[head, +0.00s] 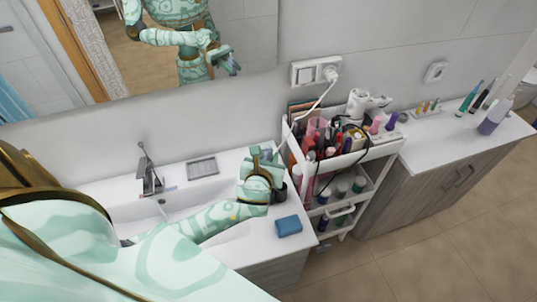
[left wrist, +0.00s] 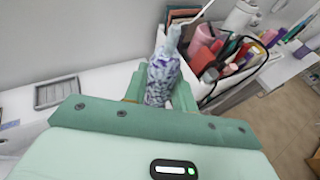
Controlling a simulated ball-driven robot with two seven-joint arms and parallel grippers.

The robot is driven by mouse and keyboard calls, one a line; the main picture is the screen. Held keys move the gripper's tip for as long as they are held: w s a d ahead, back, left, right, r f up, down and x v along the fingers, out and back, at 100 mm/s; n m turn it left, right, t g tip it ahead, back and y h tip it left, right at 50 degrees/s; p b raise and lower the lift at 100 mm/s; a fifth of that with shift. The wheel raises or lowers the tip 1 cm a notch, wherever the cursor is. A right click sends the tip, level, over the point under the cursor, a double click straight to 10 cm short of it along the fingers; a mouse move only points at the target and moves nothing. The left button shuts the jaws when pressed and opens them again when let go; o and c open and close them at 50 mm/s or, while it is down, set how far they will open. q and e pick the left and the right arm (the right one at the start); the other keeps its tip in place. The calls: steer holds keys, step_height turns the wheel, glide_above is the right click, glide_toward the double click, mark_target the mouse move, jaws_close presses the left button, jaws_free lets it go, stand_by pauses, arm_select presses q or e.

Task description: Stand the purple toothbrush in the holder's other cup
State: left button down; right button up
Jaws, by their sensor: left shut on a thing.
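My left gripper (head: 265,155) is over the right part of the washbasin counter, beside the cart. In the left wrist view, the gripper (left wrist: 160,88) is shut on a mottled purple and white object (left wrist: 161,76) with a pale upper end. It points away from the wrist, toward the cart side. I cannot tell for sure that it is the purple toothbrush. In the head view it is mostly hidden by the gripper. I cannot clearly make out a holder with two cups. My right gripper does not show directly.
A white cart (head: 375,153) full of bottles and a hair dryer (head: 358,103) stands right of the counter, with a cable hanging over it. A blue block (head: 288,226) lies at the counter's front. Brush-like items (head: 470,97) and a purple bottle (head: 495,117) stand on the right cabinet.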

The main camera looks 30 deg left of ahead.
arm_select(q)
steer(key=shift+a+r+p, duration=0.1)
steer(key=shift+r+p, duration=0.1)
steer(key=shift+p, duration=0.25)
step_height(320, 180, down, 6)
steer(key=b, duration=0.4)
steer(key=shift+b, duration=0.3)
steer(key=shift+p, duration=0.75)
stand_by(0.9)
step_height(320, 180, down, 8)
steer(key=b, duration=0.6)
steer(key=shift+b, duration=0.3)
stand_by(2.3)
steer(key=c, duration=1.1)
jaws_free()
steer(key=shift+o, duration=0.2)
steer(key=shift+s, duration=0.15)
